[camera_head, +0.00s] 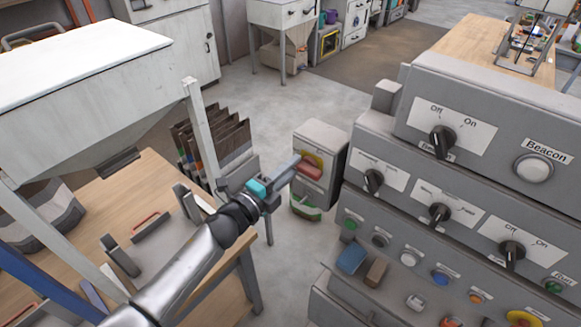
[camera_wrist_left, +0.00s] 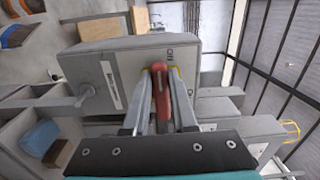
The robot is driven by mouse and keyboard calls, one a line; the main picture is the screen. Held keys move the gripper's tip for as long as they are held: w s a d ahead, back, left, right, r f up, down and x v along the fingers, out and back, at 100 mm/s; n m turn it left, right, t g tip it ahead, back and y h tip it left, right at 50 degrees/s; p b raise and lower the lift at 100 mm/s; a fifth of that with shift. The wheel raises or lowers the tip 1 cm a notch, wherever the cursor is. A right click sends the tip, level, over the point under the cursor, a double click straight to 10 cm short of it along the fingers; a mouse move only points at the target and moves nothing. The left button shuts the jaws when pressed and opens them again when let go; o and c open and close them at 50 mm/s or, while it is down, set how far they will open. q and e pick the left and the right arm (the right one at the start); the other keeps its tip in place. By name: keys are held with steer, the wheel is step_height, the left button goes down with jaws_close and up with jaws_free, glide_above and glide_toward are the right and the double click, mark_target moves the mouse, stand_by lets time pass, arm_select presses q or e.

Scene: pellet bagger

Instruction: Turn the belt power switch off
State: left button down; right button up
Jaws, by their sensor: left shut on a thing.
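The belt power switch is a red handle (camera_head: 311,172) on a yellow plate, set on the face of a small grey box (camera_head: 320,135). In the left wrist view, the red handle (camera_wrist_left: 161,92) stands between the two fingers of my left gripper (camera_wrist_left: 160,100), and markings show on the box face beyond it. My left gripper (camera_head: 289,168) is shut on the handle. The fingers hide part of the yellow plate. My right gripper is in neither view.
A large grey control panel (camera_head: 400,205) with several black knobs and coloured buttons stands close on the right. A wooden table (camera_head: 160,185) and a white hopper (camera_head: 80,65) are at the left. Dark bags (camera_head: 225,140) stand behind my arm. Open floor (camera_head: 275,95) lies beyond the box.

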arm_select(q)
steer(key=c, duration=0.8)
jaws_free()
steer(key=shift+s+d+f, duration=0.1)
steer(key=shift+s+d, duration=0.15)
steer(key=shift+d, duration=0.1)
steer(key=shift+o, duration=0.4)
steer(key=shift+w+a, duration=0.1)
steer(key=b+v, duration=0.1)
steer(key=v, duration=1.4)
steer(key=shift+a, duration=0.1)
